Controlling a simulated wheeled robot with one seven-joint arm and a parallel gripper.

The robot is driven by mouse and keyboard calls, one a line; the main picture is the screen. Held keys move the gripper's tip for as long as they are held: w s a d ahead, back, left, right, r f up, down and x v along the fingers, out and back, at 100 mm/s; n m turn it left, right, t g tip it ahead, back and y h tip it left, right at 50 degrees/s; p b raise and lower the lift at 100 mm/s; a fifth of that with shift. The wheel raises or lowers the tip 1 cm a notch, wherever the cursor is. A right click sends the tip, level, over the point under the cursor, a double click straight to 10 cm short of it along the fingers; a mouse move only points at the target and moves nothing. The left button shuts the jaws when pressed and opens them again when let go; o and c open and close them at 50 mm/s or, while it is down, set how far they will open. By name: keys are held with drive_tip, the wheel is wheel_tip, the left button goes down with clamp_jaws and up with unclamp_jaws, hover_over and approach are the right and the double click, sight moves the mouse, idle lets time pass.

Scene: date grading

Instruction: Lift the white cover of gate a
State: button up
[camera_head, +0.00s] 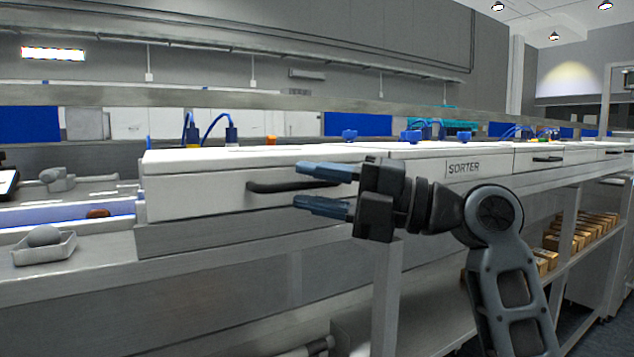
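A long white cover (200,190) closes over the sorter at the left end, with its lower edge resting on the grey frame. A dark bar handle (268,187) runs along its front face. My gripper (318,188) is open, with two blue fingers pointing left, one above the other. In the picture the fingers overlap the right end of the handle; whether they touch it, I cannot tell. No "gate a" label shows; a label reading "SORTER" (464,168) is on the machine to the right.
A small grey tray (45,253) with a round object stands on the left ledge. A brown date (97,213) lies on the belt. Other white covers with handles (547,158) continue to the right. Small boxes (585,228) sit on a lower shelf at right.

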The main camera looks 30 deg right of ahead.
drive_tip(key=shift+c, duration=0.5)
clamp_jaws()
